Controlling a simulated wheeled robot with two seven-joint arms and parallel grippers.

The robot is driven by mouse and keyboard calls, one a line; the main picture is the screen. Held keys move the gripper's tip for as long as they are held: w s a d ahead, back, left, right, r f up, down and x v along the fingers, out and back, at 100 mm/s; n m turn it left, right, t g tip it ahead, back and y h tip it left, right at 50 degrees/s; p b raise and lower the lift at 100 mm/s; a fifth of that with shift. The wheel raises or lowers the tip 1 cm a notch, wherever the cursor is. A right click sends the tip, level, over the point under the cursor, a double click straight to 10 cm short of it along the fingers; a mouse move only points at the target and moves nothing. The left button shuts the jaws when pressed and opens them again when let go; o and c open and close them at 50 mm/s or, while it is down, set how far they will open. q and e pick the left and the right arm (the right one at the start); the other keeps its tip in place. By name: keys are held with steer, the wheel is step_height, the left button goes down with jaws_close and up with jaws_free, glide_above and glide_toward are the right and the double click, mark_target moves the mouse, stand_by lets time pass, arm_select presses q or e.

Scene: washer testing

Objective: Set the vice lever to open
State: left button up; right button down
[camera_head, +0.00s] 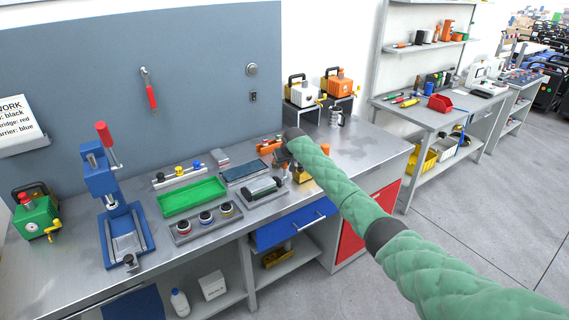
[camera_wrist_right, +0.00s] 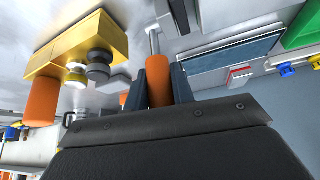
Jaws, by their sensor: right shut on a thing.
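The vice (camera_head: 262,188) is a grey metal device with a dark cylindrical part, standing on the bench's front area. In the right wrist view, an orange lever handle (camera_wrist_right: 158,88) on a thin metal rod points toward the camera. My right gripper (camera_wrist_right: 158,92) has its two dark fingers closed on either side of this handle. In the head view my green right arm comes in from the right, and its wrist hides much of the gripper and lever. My left gripper is not in view.
A yellow block (camera_wrist_right: 85,45) with an orange cylinder is close beside the gripper. A dark blue-grey tray (camera_head: 244,172) and a green tray (camera_head: 192,196) lie to the left. A blue press (camera_head: 112,205) stands farther left.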

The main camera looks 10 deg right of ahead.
steer(key=c, duration=1.5)
jaws_free()
steer(key=shift+r, duration=0.1)
steer(key=shift+c, duration=0.2)
steer(key=o, duration=0.4)
steer(key=shift+w, duration=0.1)
steer(key=shift+c, duration=0.2)
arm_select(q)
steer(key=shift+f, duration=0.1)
arm_select(e)
steer(key=shift+r, duration=0.1)
steer(key=shift+s+r+b, duration=0.3)
steer(key=shift+s+b, duration=0.05)
steer(key=shift+b, duration=0.05)
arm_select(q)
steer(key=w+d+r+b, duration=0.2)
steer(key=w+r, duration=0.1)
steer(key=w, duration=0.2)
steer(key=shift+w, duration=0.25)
arm_select(e)
steer(key=v, duration=0.6)
steer(key=shift+r, duration=0.25)
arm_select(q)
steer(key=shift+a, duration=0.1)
